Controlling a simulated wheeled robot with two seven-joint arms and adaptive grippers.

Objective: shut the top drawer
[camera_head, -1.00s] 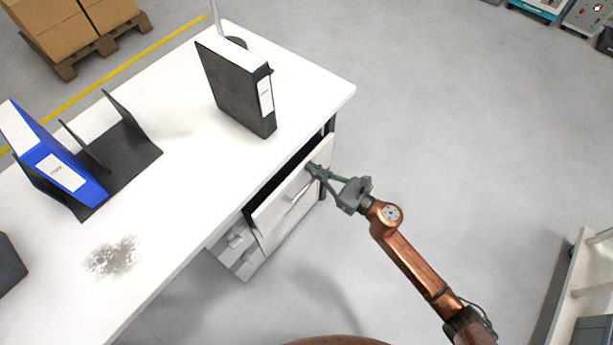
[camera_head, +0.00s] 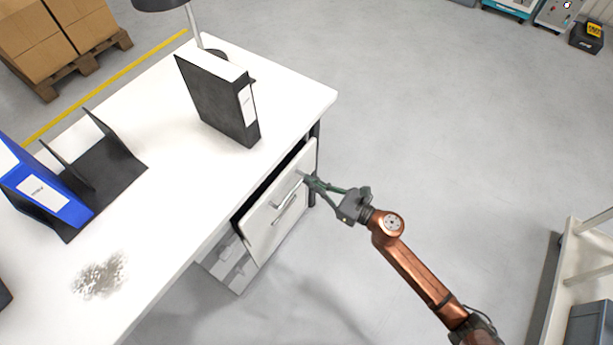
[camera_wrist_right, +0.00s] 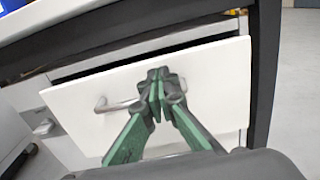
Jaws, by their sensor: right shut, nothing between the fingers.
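The top drawer (camera_head: 290,205) under the white desk stands partly pulled out, with a dark gap behind its white front. Its front also shows in the right wrist view (camera_wrist_right: 215,80), with a metal bar handle (camera_wrist_right: 118,104) to the left of the fingers. My right gripper (camera_head: 306,180) is shut and empty. Its fingertips (camera_wrist_right: 158,78) are at the drawer front near its upper edge; whether they touch it I cannot tell. My left gripper is not in view.
The white desk (camera_head: 170,210) carries a black binder (camera_head: 215,100), a blue binder (camera_head: 45,190) in a dark holder, and a lamp. Lower drawers (camera_head: 232,262) sit under the desk. A shelf (camera_head: 575,285) stands at lower right. The floor between is clear.

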